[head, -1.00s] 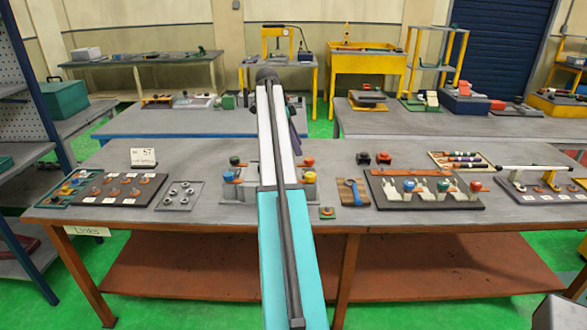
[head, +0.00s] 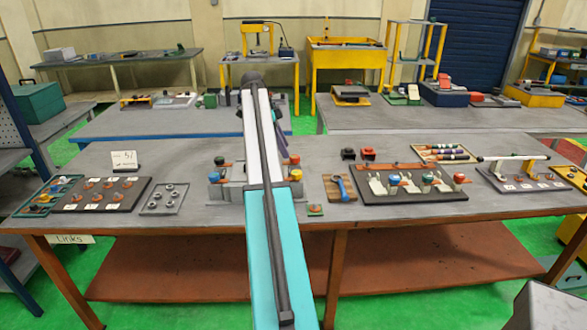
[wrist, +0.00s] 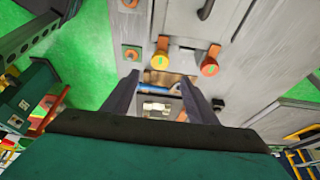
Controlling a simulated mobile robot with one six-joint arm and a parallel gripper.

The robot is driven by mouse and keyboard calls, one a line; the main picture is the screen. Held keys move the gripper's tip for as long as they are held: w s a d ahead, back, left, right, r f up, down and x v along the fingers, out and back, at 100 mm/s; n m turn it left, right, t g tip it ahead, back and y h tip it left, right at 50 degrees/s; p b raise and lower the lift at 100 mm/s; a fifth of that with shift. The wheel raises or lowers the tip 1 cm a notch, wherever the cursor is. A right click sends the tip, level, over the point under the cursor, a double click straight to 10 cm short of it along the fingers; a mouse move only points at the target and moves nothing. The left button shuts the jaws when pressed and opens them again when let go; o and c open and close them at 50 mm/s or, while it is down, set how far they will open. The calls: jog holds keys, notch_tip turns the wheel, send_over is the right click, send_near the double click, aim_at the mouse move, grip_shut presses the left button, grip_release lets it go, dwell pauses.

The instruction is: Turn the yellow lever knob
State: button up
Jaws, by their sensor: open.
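In the head view a yellow lever knob (head: 295,175) sits at the right end of a grey fixture, just right of my arm. A red-orange knob (head: 294,159) is just behind it. The arm covers the middle of the fixture, and the gripper cannot be made out there. In the wrist view my gripper (wrist: 160,79) is open with nothing held between its fingers.
A blue-handled tool on a wooden block (head: 340,188) lies right of the fixture. A dark board with several colored knobs (head: 413,196) is farther right. A blue knob (head: 214,177) and a plate of nuts (head: 163,199) are left of my arm.

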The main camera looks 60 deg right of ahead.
aim_at(297, 172)
jog(key=p+x, duration=0.2)
jog(key=x, duration=0.9)
jog(key=shift+p, duration=0.3)
jog(key=shift+c, duration=0.3)
jog(key=c, duration=1)
